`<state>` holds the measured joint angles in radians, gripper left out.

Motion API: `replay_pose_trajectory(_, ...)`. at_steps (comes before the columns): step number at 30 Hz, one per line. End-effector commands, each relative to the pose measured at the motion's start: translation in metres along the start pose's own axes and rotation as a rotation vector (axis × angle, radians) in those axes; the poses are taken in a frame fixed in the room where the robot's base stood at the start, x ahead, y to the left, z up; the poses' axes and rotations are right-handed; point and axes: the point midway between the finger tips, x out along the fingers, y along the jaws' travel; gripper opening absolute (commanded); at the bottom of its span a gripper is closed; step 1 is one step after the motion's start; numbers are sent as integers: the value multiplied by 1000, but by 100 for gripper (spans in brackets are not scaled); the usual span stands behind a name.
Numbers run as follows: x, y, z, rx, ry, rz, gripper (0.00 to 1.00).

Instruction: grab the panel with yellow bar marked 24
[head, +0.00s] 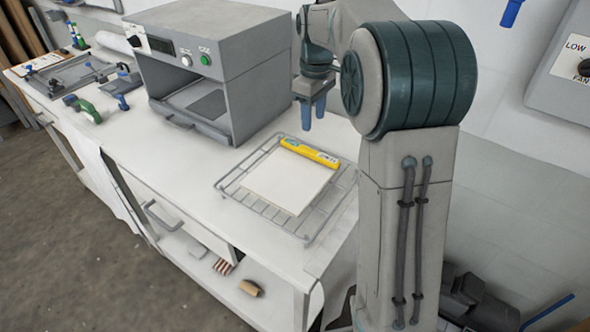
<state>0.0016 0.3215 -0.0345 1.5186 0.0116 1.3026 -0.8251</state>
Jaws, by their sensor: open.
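A square white panel (281,182) with a yellow bar (310,152) along its far edge lies flat on a wire rack (229,185) on the white bench. Small markings show on the bar, but I cannot read the number. My gripper (313,116) has blue fingers pointing down. It hangs above and beyond the yellow bar, apart from the panel. It is open, with a gap between the fingers and nothing held. Part of my arm stands just right of the rack.
A grey press (222,65) with an open front stands on the bench (150,165) left of the rack. Clamps (85,108) and a frame lie at the far left. A grey control box (560,75) hangs on the right wall. Bare bench lies in front of the press.

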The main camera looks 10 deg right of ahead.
Motion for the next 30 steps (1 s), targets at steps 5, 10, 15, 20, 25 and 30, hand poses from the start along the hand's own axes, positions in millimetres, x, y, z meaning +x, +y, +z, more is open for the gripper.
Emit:
replay_pose_trajectory(5, 35, 0, 0, 1, -2, -3, 45)
replay_pose_trajectory(10, 51, 0, 0, 2, -1, 0, 45)
replay_pose_trajectory(15, 65, 0, 2, 3, -2, -2, 45)
replay_pose_trajectory(20, 90, 2, 5, 2, -3, -2, 45)
replay_pose_trajectory(25, 104, 2, 4, 2, 0, 1, 45)
replay_pose_trajectory(30, 105, 2, 4, 2, 1, 1, 45)
